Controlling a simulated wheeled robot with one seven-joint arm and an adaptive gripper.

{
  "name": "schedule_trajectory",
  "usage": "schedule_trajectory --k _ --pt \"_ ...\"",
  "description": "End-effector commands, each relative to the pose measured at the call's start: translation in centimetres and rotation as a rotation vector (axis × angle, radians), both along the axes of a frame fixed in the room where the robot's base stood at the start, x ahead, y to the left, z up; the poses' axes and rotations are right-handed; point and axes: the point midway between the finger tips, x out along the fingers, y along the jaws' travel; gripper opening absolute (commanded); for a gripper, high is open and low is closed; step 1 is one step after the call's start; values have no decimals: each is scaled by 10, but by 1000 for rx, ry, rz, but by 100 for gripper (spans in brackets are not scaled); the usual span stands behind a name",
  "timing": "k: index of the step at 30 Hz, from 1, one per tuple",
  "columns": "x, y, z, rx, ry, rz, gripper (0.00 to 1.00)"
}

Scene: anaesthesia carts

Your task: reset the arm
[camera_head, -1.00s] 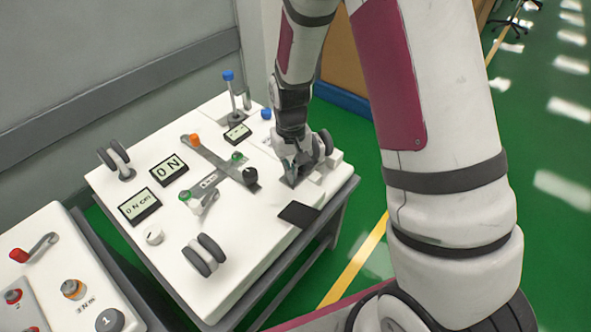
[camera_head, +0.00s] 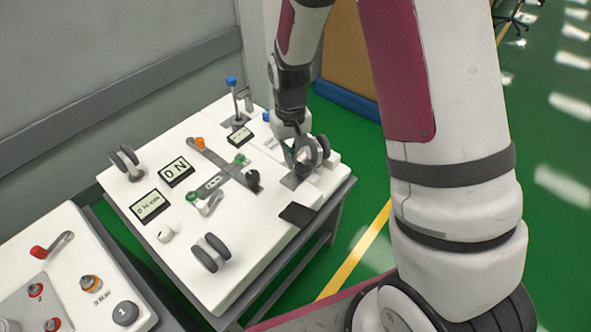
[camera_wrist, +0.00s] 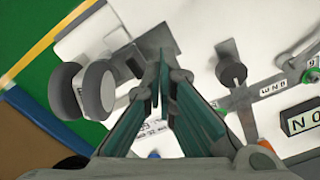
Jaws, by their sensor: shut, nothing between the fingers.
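My gripper (camera_head: 291,160) is at the right side of the white cart panel (camera_head: 238,262) in the head view. It points down beside a pair of dark grey discs (camera_head: 322,148). In the wrist view my gripper's two fingers (camera_wrist: 160,75) are together with nothing between them. The grey discs (camera_wrist: 97,90) are just left of the fingers, on a white mount. A grey plate (camera_wrist: 150,35) lies under the fingertips. I cannot tell whether the fingers touch the plate.
A second cart (camera_head: 97,262) stands at lower left. Green floor (camera_head: 562,240) is clear at right.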

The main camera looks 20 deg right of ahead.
Motion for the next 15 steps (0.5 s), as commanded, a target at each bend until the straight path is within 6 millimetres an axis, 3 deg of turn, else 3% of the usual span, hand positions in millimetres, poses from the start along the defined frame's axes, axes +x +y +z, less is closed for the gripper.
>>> schedule_trajectory --k 6,15 --pt "0 0 17 0 0 0 0" --pt "0 0 18 0 0 0 0"
